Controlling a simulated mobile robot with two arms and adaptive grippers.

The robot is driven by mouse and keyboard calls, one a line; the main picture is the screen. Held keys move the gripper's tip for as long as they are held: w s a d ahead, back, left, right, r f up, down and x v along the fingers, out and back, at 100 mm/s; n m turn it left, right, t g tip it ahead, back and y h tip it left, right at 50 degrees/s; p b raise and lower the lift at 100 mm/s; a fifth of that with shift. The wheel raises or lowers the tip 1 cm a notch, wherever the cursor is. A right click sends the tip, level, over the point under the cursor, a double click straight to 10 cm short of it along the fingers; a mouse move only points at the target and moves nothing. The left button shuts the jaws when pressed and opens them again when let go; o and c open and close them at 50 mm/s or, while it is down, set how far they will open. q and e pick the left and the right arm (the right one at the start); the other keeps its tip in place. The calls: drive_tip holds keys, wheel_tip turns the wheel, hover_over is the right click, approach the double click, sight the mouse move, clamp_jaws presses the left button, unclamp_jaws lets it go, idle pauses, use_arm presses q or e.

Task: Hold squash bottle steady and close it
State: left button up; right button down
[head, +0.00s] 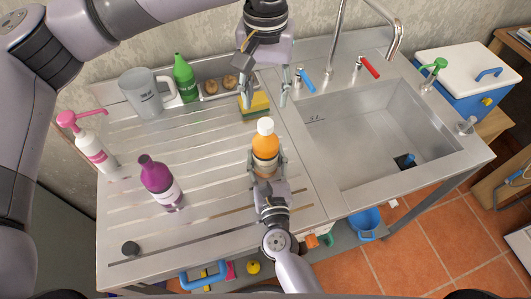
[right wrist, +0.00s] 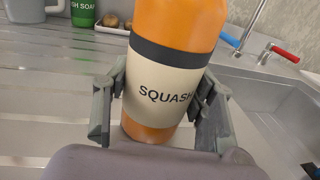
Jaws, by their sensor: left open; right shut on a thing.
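The squash bottle (head: 265,144) is orange with a pale label band and stands upright on the ribbed steel drainer. A white cap (head: 265,126) sits on its top; I cannot tell how tight it is. My right gripper (head: 267,168) is shut around the lower part of the bottle from the front. In the right wrist view the bottle (right wrist: 164,88) stands between both fingers with its "SQUASH" label facing me, and its top is out of frame. My left gripper (head: 263,86) is open and empty, behind and above the bottle, over the sponge.
A yellow-green sponge (head: 255,104) lies behind the bottle. A purple bottle (head: 160,183), a pink-pump dispenser (head: 92,148), a grey mug (head: 148,94) and a green bottle (head: 185,77) stand to the left. The sink (head: 365,130) is right.

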sight(266, 123)
use_arm(q)
drive_tip(key=n, duration=0.9)
drive_tip(key=shift+n, duration=0.4)
drive_tip(key=shift+f, duration=4)
drive_tip(key=shift+c, duration=0.4)
clamp_jaws()
